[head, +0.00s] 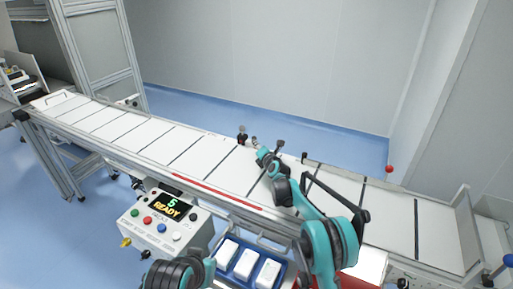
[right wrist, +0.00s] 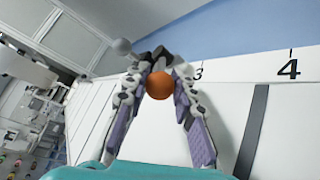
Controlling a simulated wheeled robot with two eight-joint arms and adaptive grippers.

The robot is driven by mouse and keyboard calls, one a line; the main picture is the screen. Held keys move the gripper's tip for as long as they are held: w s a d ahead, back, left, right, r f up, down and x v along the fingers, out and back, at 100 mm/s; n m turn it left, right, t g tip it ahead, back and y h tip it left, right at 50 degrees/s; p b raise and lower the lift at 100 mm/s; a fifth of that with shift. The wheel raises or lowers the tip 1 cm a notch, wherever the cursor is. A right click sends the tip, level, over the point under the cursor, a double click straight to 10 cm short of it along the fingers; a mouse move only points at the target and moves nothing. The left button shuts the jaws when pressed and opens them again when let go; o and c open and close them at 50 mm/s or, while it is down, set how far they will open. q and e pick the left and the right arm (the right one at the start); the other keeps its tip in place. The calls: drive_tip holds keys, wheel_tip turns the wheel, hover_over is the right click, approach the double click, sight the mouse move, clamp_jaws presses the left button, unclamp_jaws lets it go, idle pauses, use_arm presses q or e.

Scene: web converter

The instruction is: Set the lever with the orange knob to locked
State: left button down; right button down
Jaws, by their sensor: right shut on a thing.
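The orange knob (right wrist: 160,85) shows in the right wrist view, between the two fingers of my right gripper (right wrist: 160,65). The fingers close around it and meet just beyond it. In the head view, my right gripper (head: 256,145) reaches over the white conveyor (head: 205,152) to its far edge. The orange knob cannot be made out there, and the lever's shaft is hidden by the fingers. I cannot tell the lever's position.
A dark knob (head: 242,130) stands left of my right gripper, and a grey knob (head: 281,143) stands to its right. A red knob (head: 389,169) is farther right. A control box (head: 157,225) reading READY and a blue tray (head: 220,280) are in front of the conveyor.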

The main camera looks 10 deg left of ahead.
idle(0.3)
drive_tip(key=c, duration=1.2)
unclamp_jaws()
drive_tip(key=v, duration=1.2)
